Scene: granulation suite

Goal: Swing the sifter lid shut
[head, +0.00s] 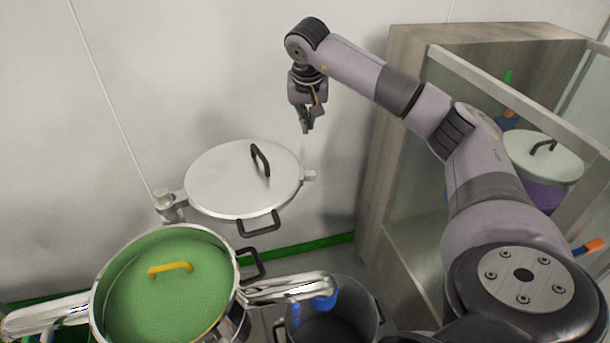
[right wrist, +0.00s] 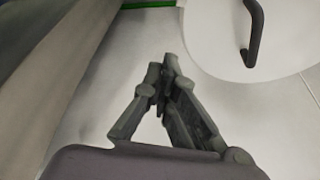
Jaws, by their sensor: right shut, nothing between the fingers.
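The sifter lid (head: 225,185) is a pale round disc with a dark arched handle (head: 260,160) on top. A hinge post (head: 168,203) stands at its left edge, and a small tab (head: 308,175) sticks out at its right. The lid lies behind and to the right of the sifter bowl (head: 101,290), leaving the green mesh with its yellow handle (head: 170,268) uncovered. My right gripper (head: 306,130) is shut and empty, above and right of the lid, apart from it. In the right wrist view, its fingertips (right wrist: 163,75) meet, with the lid (right wrist: 215,40) at upper right. My left gripper is not in view.
A shiny spout (head: 290,287) extends right from the sifter over a dark pot (head: 350,305). A wooden cabinet (head: 385,170) with a glass front stands at the right, holding a lidded purple container (head: 545,190). The pale wall is close behind the lid.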

